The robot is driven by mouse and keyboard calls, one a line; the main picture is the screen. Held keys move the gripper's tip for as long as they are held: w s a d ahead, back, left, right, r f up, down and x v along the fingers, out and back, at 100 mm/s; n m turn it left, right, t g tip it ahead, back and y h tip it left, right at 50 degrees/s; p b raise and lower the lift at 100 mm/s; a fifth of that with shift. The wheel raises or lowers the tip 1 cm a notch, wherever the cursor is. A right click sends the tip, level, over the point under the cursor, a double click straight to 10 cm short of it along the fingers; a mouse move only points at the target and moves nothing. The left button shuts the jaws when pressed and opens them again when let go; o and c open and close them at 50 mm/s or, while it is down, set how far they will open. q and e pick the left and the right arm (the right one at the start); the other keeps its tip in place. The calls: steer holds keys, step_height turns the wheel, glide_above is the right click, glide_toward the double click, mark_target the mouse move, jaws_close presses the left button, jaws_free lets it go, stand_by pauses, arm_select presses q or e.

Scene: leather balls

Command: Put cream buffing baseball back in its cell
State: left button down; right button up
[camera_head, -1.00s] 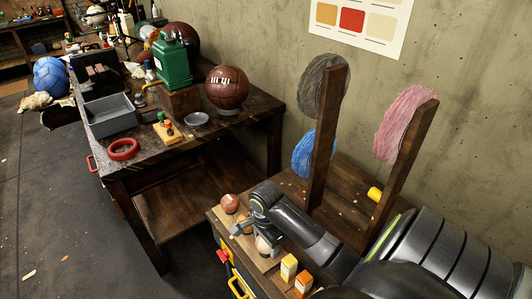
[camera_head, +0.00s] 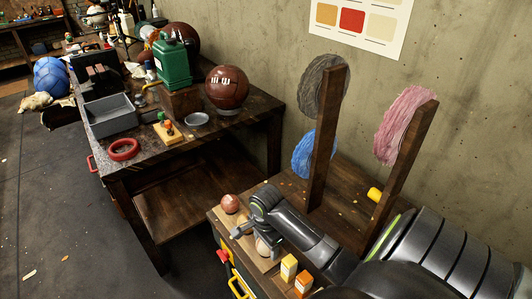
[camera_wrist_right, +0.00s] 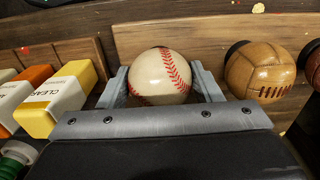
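The cream baseball (camera_wrist_right: 160,77) with red stitching sits between the two fingers of my right gripper (camera_wrist_right: 162,88) in the right wrist view. The fingers flank it closely and appear to touch both sides. In the head view the baseball (camera_head: 264,246) is partly hidden under my right gripper (camera_head: 255,238), low over the wooden board on the bench. The baseball is in line with a tan leather ball (camera_wrist_right: 258,70) on its right. A dark recess edge shows behind the baseball, but its seating is hidden. My left gripper is out of view.
A reddish ball (camera_head: 230,203) rests at the board's far end. A yellow-white box (camera_head: 288,267) and an orange-white box (camera_head: 304,284) stand near the gripper. Upright wooden posts with blue, grey and pink (camera_head: 404,125) buffing wheels rise behind. A dark workbench (camera_head: 190,170) stands to the left.

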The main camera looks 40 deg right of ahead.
steer(key=o, duration=0.5)
steer(key=shift+r, duration=0.1)
steer(key=shift+r, duration=0.35)
step_height(320, 180, up, 8)
steer(key=shift+f+p, duration=0.15)
steer(key=shift+p, duration=0.75)
steer(key=shift+r+p, duration=4.25)
steer(key=shift+r, duration=0.15)
